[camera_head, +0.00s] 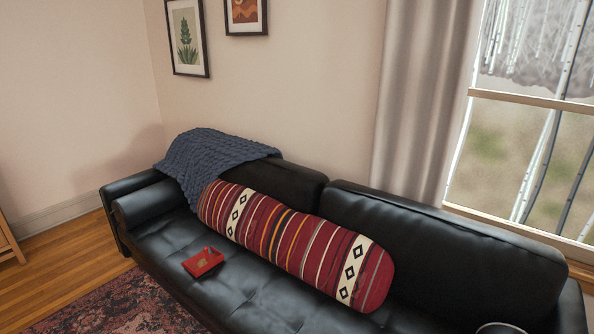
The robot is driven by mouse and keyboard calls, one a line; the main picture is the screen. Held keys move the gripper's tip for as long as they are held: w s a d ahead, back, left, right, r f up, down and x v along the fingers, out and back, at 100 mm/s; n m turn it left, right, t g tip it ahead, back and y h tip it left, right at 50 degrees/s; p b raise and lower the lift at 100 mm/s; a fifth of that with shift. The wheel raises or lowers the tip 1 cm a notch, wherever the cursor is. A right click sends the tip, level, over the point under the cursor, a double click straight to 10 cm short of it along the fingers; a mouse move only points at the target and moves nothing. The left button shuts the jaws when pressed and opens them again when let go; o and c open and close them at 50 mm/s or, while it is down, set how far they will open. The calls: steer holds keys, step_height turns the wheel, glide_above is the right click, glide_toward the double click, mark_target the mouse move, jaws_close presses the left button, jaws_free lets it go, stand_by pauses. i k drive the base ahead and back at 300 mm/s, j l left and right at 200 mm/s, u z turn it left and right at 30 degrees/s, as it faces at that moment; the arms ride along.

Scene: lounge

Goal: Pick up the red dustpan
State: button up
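The red dustpan (203,262) lies on the seat of the black sofa (160,241), near its front edge and left of the picture's middle. It looks small and flat, with a raised part toward its upper right. Nothing covers it. My gripper is not clearly in view, so I cannot see where it is relative to the dustpan.
A long striped bolster (297,243) lies on the seat behind and right of the dustpan. A blue knitted blanket (208,158) hangs over the sofa's left back corner. A patterned rug (125,306) covers the floor in front. A dark round object (500,328) shows at the bottom right.

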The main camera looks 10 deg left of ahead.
mark_target(200, 262)
steer(key=i+j+z, duration=0.1)
steer(key=j, duration=0.3)
steer(key=i+j+z, duration=0.15)
steer(key=j, duration=0.3)
steer(key=i+j+z, duration=0.1)
steer(key=j, duration=0.3)
steer(key=i+j+z, duration=0.15)
steer(key=j, duration=0.3)
steer(key=i+j, duration=0.1)
steer(key=j, duration=0.5)
steer(key=i+j, duration=0.15)
steer(key=j, duration=0.45)
steer(key=i+j, duration=0.1)
steer(key=j, duration=0.5)
steer(key=i+j, duration=0.1)
steer(key=j, duration=0.5)
steer(key=i+j, duration=0.15)
steer(key=j, duration=0.45)
steer(key=i+j+z, duration=0.1)
steer(key=j, duration=0.5)
